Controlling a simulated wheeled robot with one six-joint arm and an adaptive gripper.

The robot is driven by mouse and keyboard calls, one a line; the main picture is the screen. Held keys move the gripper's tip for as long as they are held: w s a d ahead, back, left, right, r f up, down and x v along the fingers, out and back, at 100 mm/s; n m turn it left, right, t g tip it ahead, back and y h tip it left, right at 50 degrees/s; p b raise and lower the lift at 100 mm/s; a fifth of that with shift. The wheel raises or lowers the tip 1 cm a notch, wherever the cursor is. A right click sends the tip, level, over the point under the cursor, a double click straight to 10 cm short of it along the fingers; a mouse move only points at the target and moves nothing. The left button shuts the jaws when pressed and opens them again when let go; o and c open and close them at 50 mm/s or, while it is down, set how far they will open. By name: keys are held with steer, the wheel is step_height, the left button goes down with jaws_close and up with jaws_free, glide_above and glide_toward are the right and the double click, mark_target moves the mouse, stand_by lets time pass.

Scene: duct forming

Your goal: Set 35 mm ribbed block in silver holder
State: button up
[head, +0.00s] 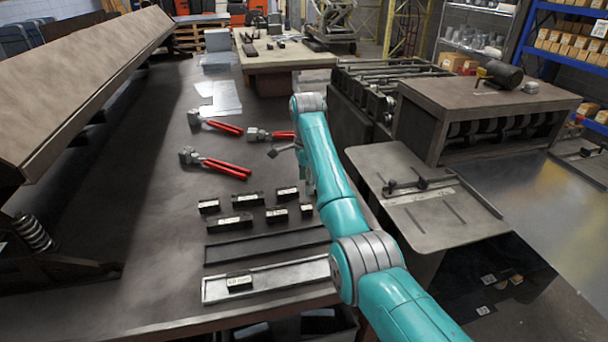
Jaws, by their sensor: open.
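The silver holder (290,276) is a long, light-rimmed tray near the front edge of the dark table, its right end hidden by my arm. One black block (239,283) sits in its left part. Several black blocks of different lengths with pale labels lie behind the holders, among them a long one (228,223), a short one (306,210) and another (287,193). The labels and ribs are too small to read, so I cannot tell which is 35 mm. My gripper (303,170) is open above the table, behind the block group, partly hidden by my teal arm.
A dark, empty-looking holder (265,243) lies between the blocks and the silver holder. Red-handled tools (215,166) lie farther back. A forming machine (480,100) and a metal plate (425,190) stand right.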

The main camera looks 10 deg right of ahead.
mark_target(306, 206)
step_height(306, 206, down, 9)
steer(key=shift+r, duration=0.2)
stand_by(0.4)
jaws_close()
step_height(306, 206, up, 9)
stand_by(0.9)
steer(key=shift+s, duration=0.1)
